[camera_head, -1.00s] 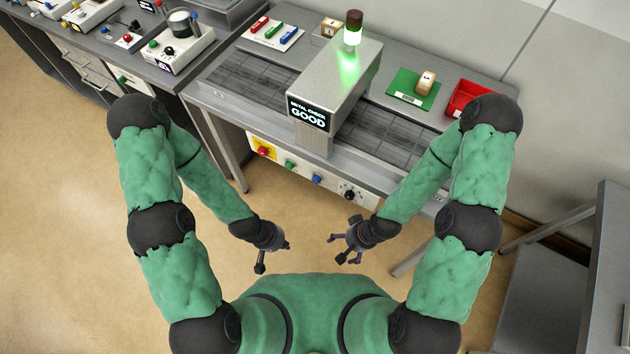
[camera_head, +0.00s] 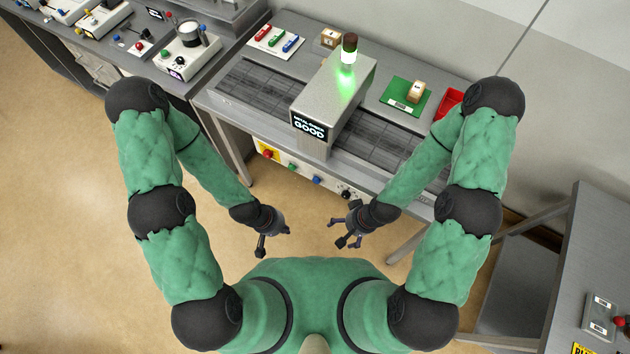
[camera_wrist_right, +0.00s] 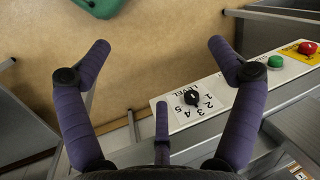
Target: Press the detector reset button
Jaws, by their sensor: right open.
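The metal check detector (camera_head: 325,98) straddles a conveyor, its display (camera_head: 309,128) reading GOOD. Its front panel carries a red button on yellow (camera_head: 268,154), a green button (camera_head: 292,167), a blue button (camera_head: 316,180) and a black knob (camera_head: 346,195). I cannot read which button is reset. In the right wrist view the knob (camera_wrist_right: 192,97), green button (camera_wrist_right: 275,63) and red button (camera_wrist_right: 307,48) show; the blue one is hidden behind a finger. My right gripper (camera_head: 338,232) is open, empty and apart from the panel; its fingers (camera_wrist_right: 160,45) spread wide. My left gripper (camera_head: 275,243) looks open and empty.
A green lamp (camera_head: 348,52) glows on the detector. A green mat (camera_head: 405,97) with a block and a red tray (camera_head: 448,100) lie right of it. A bench with devices (camera_head: 190,55) stands left, a grey table (camera_head: 560,270) right. The floor before the panel is clear.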

